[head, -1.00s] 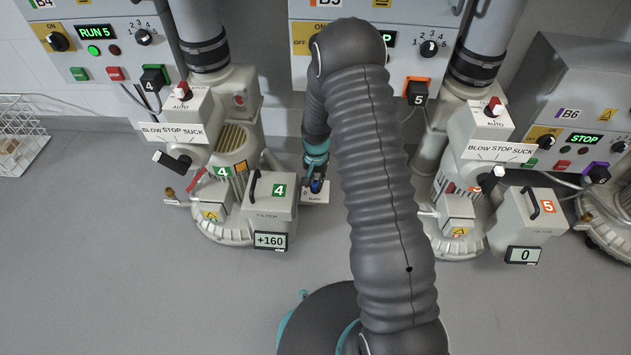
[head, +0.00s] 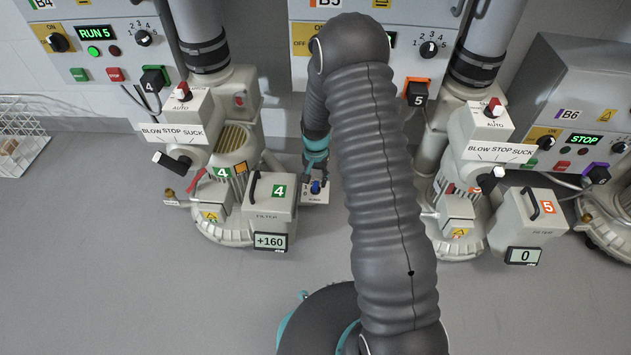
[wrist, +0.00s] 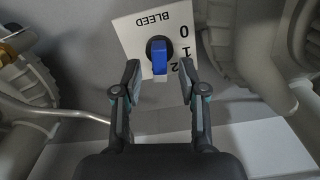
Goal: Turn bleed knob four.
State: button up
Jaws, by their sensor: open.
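The bleed knob of blower four is a blue lever on a black base (wrist: 159,57), on a white plate (wrist: 129,30) marked BLEED with 0, 1 and 2. In the wrist view the plate appears upside down, and the lever points down the picture, near the 2. The knob also shows in the head view (head: 315,187), right of the filter box with the green 4 (head: 268,212). My gripper (wrist: 160,78) is open, its fingertips on either side of the lever's lower end with gaps showing. In the head view my gripper (head: 315,175) is just above the knob.
Blower four's filter display (head: 270,241) reads +160, and its panel (head: 95,32) shows RUN 5. A black handle (head: 172,160) juts out at left. Blower five's filter box (head: 526,222) stands at right, display at 0. Front floor is bare apart from my base.

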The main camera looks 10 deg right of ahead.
aim_at(316, 183)
notch_tip(316, 183, up, 10)
dwell(0.4)
jog(key=shift+o, duration=1.2)
jog(key=shift+r, duration=0.1)
jog(key=shift+o, duration=1.4)
jog(key=shift+w+a+r, duration=0.1)
jog(key=shift+r, duration=0.35)
jog(key=f+n, duration=0.4)
jog(key=n, duration=0.2)
jog(key=f+n+b, duration=0.1)
jog(key=f+n, duration=0.3)
jog(key=n, duration=0.2)
jog(key=f+n, duration=0.4)
jog(key=n, duration=0.2)
jog(key=shift+d+f, duration=0.2)
jog(key=shift+f, duration=0.2)
jog(key=c, duration=1.1)
